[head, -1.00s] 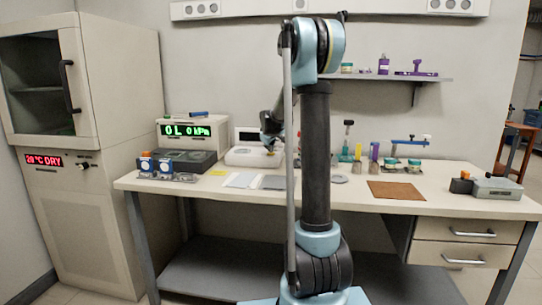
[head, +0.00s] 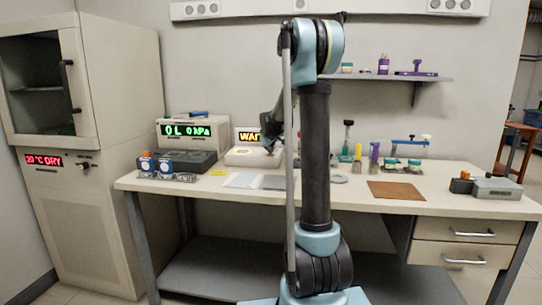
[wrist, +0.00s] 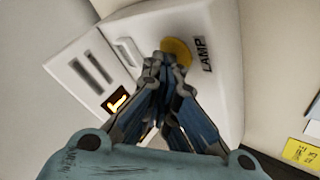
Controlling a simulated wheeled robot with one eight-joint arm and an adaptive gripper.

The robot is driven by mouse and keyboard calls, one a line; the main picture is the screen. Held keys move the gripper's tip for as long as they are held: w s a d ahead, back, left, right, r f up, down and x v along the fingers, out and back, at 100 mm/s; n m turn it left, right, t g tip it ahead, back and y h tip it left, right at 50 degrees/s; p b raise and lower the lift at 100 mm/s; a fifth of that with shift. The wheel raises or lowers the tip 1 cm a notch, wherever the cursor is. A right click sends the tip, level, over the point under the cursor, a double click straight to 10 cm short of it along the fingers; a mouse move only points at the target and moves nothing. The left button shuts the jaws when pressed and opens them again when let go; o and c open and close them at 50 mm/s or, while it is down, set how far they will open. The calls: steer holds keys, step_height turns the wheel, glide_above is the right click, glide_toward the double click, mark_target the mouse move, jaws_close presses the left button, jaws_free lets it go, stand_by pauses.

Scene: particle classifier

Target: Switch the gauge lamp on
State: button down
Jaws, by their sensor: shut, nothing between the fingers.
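The gauge is a white box with a "LAMP" label (wrist: 203,54) beside a round yellow button (wrist: 178,46) in the wrist view. In the head view the white unit (head: 240,159) stands on the bench, left of my arm's column. Its display (head: 246,136) is lit orange and reads "WAI", the rest hidden by my arm; an orange glow also shows in the wrist view (wrist: 117,101). My gripper (wrist: 165,60) is shut and empty, its tips at the yellow button, covering its lower edge. I cannot tell whether they press it. In the head view my gripper (head: 268,145) is over the unit.
A pressure readout (head: 190,130) showing green figures stands left of the gauge, behind a dark box (head: 178,162) and blue-knobbed parts. Flat pads (head: 240,180) lie in front. Bottles and tools stand to the right. A brown mat (head: 396,191) lies at the bench's right.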

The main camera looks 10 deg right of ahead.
mark_target(269, 154)
steer(key=shift+r, duration=1.25)
steer(key=shift+r, duration=0.15)
step_height(269, 154, up, 5)
steer(key=shift+f, duration=0.15)
stand_by(0.6)
